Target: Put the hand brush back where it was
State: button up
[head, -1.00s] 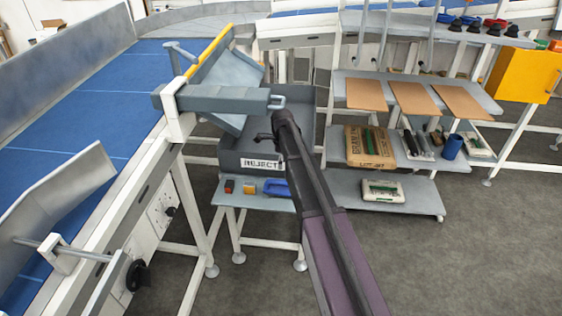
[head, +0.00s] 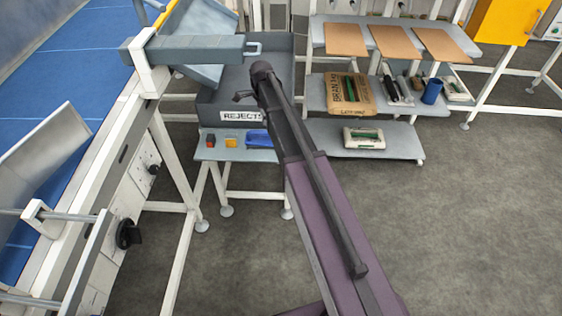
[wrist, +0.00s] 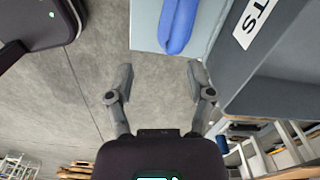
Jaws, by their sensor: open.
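A long blue thing (wrist: 180,22), which may be the hand brush, lies on the pale shelf (wrist: 146,28) ahead of my gripper in the wrist view. In the head view the blue thing (head: 259,139) is at the right end of the low shelf under the grey REJECT bin (head: 208,105). I cannot tell for sure that it is a brush. My gripper (wrist: 160,75) is open, with nothing between its fingers. The fingertips are apart from the blue thing and show over grey floor. In the head view my arm hides part of the bin and its surroundings.
A red and dark block (head: 211,140) and an orange block (head: 232,142) sit left of the blue thing. The bin wall (wrist: 270,70) is close on my gripper's right. A rack holds a brown sack (head: 352,95) and a blue cup (head: 432,91). Floor at right is clear.

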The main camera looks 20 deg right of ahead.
jog(key=s+n, duration=1.9)
jog(key=s, duration=0.7)
jog(key=shift+s, duration=0.2)
jog(key=shift+c, duration=0.8)
